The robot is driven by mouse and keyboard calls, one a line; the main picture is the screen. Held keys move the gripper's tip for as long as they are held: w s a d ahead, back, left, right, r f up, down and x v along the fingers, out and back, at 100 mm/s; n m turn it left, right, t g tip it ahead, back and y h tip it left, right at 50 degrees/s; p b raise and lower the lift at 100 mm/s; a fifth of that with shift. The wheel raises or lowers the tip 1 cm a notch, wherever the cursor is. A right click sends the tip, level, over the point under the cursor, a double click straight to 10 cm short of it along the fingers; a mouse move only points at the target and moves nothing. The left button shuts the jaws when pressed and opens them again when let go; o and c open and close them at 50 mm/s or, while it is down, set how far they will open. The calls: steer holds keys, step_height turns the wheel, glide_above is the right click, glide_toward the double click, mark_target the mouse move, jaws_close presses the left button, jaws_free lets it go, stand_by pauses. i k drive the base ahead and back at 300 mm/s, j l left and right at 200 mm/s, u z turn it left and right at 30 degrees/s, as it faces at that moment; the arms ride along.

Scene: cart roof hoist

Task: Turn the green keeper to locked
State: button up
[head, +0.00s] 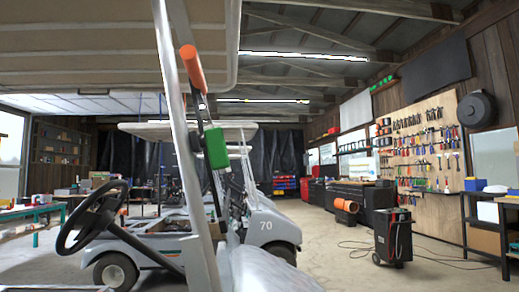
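The green keeper (215,147) is a small block on the cart's grey roof post (184,150), near the picture's middle left. It sits at the lower end of a dark lever that rises to an orange handle (192,68). The lever leans slightly left at its top. I cannot tell from this view whether the keeper is locked. The tan cart roof (90,45) fills the upper left. My gripper is not in view.
A cart with a black steering wheel (92,216) and a white cart marked 70 (268,228) stand behind the post. A black wheeled machine (393,237) with a cable stands on the floor at right. A tool board (430,185) hangs beyond. The floor between is mostly clear.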

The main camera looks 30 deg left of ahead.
mark_target(213, 138)
steer(key=i+l+u, duration=0.25)
steer(key=l, duration=0.35)
steer(key=i+l+u, duration=0.1)
steer(key=i+l, duration=0.15)
steer(key=i+l+u, duration=0.1)
steer(key=l, duration=0.3)
steer(key=u, duration=1.25)
